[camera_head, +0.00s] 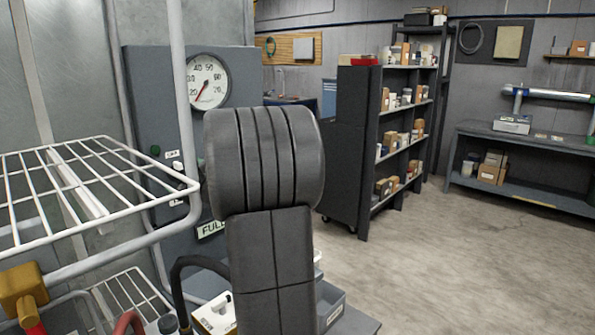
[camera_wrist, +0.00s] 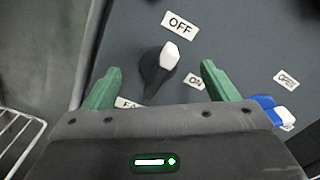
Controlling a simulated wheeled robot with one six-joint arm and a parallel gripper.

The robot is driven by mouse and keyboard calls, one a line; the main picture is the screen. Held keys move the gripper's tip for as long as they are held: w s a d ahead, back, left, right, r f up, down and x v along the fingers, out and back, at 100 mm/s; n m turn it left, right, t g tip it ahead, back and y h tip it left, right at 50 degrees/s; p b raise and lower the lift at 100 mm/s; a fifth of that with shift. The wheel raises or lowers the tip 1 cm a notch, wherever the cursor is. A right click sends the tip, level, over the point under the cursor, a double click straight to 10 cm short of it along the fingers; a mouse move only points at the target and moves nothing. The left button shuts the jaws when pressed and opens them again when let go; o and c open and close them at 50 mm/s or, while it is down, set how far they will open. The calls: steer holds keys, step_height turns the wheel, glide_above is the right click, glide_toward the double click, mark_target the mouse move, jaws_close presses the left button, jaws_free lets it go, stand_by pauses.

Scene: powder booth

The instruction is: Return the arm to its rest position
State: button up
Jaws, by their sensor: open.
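Past the fingertips is a grey panel (camera_wrist: 235,40) with a black rotary knob (camera_wrist: 158,75) that has a white pointer. The pointer is tilted up and to the right, below the OFF label (camera_wrist: 180,25); an ON label (camera_wrist: 194,81) is to its lower right. I cannot tell whether the fingers touch the knob or panel. In the head view my dark arm (camera_head: 268,165) stands upright in the middle and hides part of the panel; the gripper is hidden there.
A white wire rack (camera_head: 80,190) is close on the left, with a white pole (camera_head: 180,100) beside it. A round gauge (camera_head: 207,82) is on the grey panel behind. A dark shelf unit (camera_head: 355,140) and a workbench (camera_head: 540,145) stand farther back. The floor (camera_head: 450,250) at right is clear.

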steer(key=shift+d+r+m+p, duration=0.1)
steer(key=shift+r+m+p, duration=0.1)
steer(key=shift+m+p, duration=2.9)
steer(key=p, duration=0.3)
steer(key=shift+w+f, duration=0.1)
steer(key=shift+f, duration=0.1)
